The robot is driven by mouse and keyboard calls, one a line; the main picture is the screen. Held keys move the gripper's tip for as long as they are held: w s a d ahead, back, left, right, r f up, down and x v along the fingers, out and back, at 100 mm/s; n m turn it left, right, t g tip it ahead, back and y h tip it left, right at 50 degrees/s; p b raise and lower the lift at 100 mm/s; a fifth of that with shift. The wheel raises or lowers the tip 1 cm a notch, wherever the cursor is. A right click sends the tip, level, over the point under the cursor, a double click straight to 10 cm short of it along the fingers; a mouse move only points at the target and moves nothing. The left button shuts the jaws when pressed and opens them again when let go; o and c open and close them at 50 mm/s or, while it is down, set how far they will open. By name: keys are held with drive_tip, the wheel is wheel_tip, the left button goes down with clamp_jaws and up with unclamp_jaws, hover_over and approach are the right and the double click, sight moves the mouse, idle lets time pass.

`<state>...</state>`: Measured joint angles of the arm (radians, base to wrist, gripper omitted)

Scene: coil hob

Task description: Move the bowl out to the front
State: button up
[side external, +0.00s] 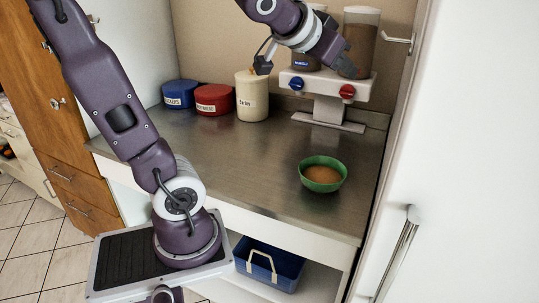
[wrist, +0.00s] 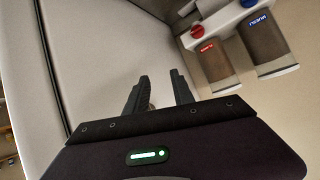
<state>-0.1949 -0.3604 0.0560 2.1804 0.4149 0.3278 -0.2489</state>
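A green bowl (side external: 322,181) with brown contents stands upright on the metal worktop (side external: 240,165), near its front right part, in the side external view. It is not visible in the wrist view. My gripper (side external: 345,60) is high at the back right, in front of the dispenser and well above and behind the bowl. In the wrist view, the two dark fingers of my gripper (wrist: 159,90) stand apart with no held object visible between them.
A dispenser stand (side external: 325,90) with two clear containers, a blue knob and a red knob stands at the back right. Blue (side external: 180,94), red (side external: 213,99) and cream (side external: 252,97) canisters line the back. A white door (side external: 470,150) bounds the right. The worktop's front middle is clear.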

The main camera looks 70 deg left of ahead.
drive_tip(key=s+d+f+g+h, duration=0.1)
drive_tip(key=s+d+f, duration=0.2)
drive_tip(key=s, duration=0.3)
drive_tip(key=s+d+f+m+g+h, duration=0.1)
drive_tip(key=s+d+f+g+h, duration=0.1)
drive_tip(key=s+d+f, duration=0.2)
drive_tip(key=s+d+f+m+g+h, duration=0.1)
drive_tip(key=s+d+f, duration=0.3)
drive_tip(key=s, duration=0.5)
drive_tip(key=shift+d+g, duration=0.65)
drive_tip(key=shift+g, duration=0.05)
